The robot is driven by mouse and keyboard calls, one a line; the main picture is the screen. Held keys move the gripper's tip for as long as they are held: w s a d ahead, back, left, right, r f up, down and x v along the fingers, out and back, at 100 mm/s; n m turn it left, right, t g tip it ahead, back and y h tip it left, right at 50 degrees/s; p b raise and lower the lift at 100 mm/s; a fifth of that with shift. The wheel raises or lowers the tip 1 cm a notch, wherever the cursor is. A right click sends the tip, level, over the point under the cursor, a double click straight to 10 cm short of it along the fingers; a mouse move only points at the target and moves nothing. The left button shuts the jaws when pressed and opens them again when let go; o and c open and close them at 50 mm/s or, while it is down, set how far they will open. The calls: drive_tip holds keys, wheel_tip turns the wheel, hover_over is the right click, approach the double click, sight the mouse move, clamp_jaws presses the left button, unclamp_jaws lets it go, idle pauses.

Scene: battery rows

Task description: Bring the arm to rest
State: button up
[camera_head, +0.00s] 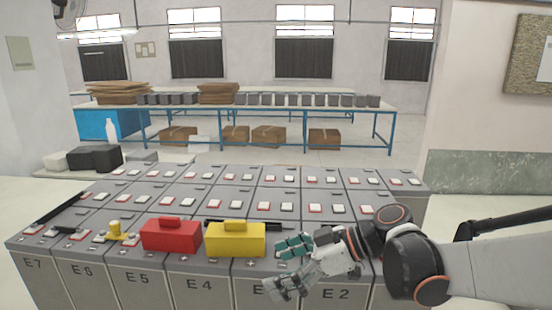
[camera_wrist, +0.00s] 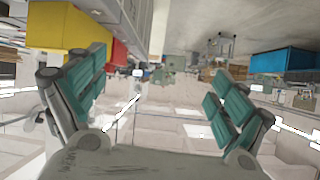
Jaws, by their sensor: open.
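My gripper (camera_head: 287,266) is above the front row of grey battery cabinets (camera_head: 190,290), just right of the yellow box (camera_head: 236,240). Its two teal-padded fingers are spread apart. In the wrist view my gripper (camera_wrist: 160,95) is open with nothing between the fingers. The yellow box (camera_wrist: 48,38) shows behind the left finger there, with the red box (camera_wrist: 119,53) beyond it. My arm reaches in from the right in the head view.
A red box (camera_head: 170,234) sits left of the yellow box on the cabinets. A yellow knob-like piece (camera_head: 115,230) and a black bar (camera_head: 60,207) lie farther left. A long table (camera_head: 300,110) with grey blocks stands behind. The floor between is mostly clear.

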drive_tip(key=s+d+f+m+t+h+b, duration=0.2)
drive_tip(key=s+d+f+m+h, duration=0.3)
drive_tip(key=d, duration=0.4)
drive_tip(key=s+d+f+m+t+h+b, duration=0.3)
drive_tip(key=s+d+f+m+h+b, duration=0.2)
drive_tip(key=d+m, duration=0.5)
drive_tip(key=s+h, duration=0.2)
drive_tip(key=shift+s+f, duration=0.3)
drive_tip(key=shift+s, duration=0.05)
drive_tip(key=shift+d, duration=0.1)
